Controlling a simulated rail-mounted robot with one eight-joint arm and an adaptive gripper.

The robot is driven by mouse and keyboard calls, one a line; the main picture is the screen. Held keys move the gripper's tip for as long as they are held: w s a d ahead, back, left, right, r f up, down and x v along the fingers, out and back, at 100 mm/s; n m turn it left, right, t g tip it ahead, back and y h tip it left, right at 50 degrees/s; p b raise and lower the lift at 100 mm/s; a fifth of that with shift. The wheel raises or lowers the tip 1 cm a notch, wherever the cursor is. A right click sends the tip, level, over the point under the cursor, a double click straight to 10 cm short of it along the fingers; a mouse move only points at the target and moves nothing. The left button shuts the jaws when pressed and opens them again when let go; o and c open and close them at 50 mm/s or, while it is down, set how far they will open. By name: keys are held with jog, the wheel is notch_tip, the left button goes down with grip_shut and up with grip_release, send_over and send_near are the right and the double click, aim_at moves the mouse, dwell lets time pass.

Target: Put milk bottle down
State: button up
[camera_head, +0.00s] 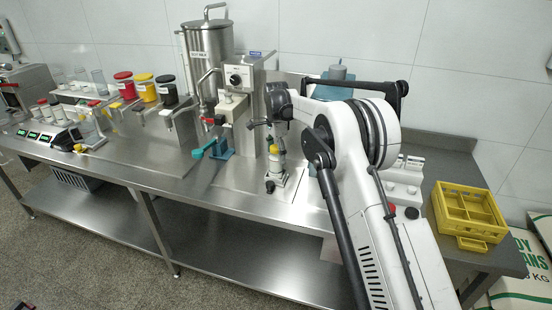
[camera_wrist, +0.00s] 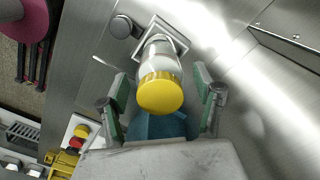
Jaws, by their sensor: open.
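The milk bottle (camera_head: 280,162) has a pale body and a yellow cap (camera_wrist: 160,92). It stands upright on the steel bench right of centre in the head view. In the wrist view its base is at a square metal frame or plate (camera_wrist: 180,38); whether it sits in it or on it I cannot tell. My gripper (camera_head: 270,124) is above the bottle. In the wrist view its green-padded fingers (camera_wrist: 159,84) are spread, one on each side of the bottle, with visible gaps beside the cap.
A steel tank (camera_head: 208,55) and a machine with a dial (camera_head: 238,77) stand behind. A teal lever (camera_head: 204,149) lies left of the bottle. A yellow crate (camera_head: 440,213) is at the right end. The bench front left of the bottle is clear.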

notch_tip(320, 180, up, 10)
jog(key=shift+r+b, duration=0.1)
jog(key=shift+b, duration=0.25)
